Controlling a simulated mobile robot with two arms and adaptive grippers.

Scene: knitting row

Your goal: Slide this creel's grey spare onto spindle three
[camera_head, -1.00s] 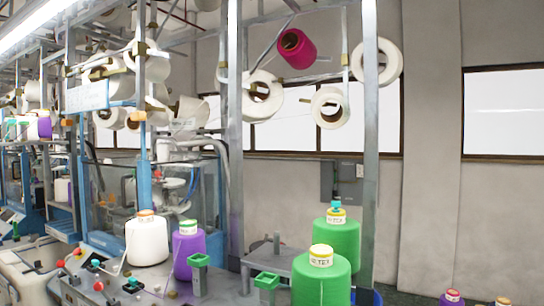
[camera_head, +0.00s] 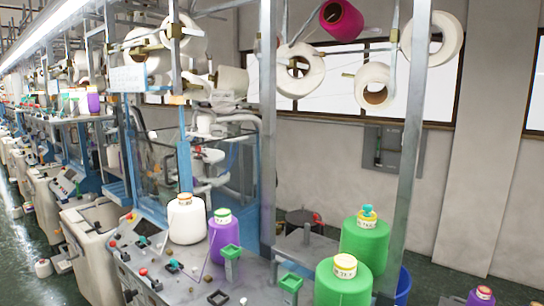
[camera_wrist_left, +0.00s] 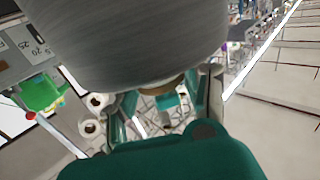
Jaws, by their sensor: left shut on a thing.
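A large grey yarn package (camera_wrist_left: 130,40) fills the top of the left wrist view. My left gripper (camera_wrist_left: 165,100) is shut at its narrow lower end, with a finger on each side. The package hides much of what lies beyond it. In the head view a white cone (camera_head: 187,222), a purple cone (camera_head: 223,240) and two green cones, one farther (camera_head: 365,245) and one nearer (camera_head: 343,285), stand along the machine. Neither gripper shows in the head view.
Green square cups (camera_head: 231,255) stand in front of the cones. Grey metal uprights (camera_head: 267,120) rise close behind them. White packages (camera_head: 299,70) and a magenta one (camera_head: 341,20) hang overhead.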

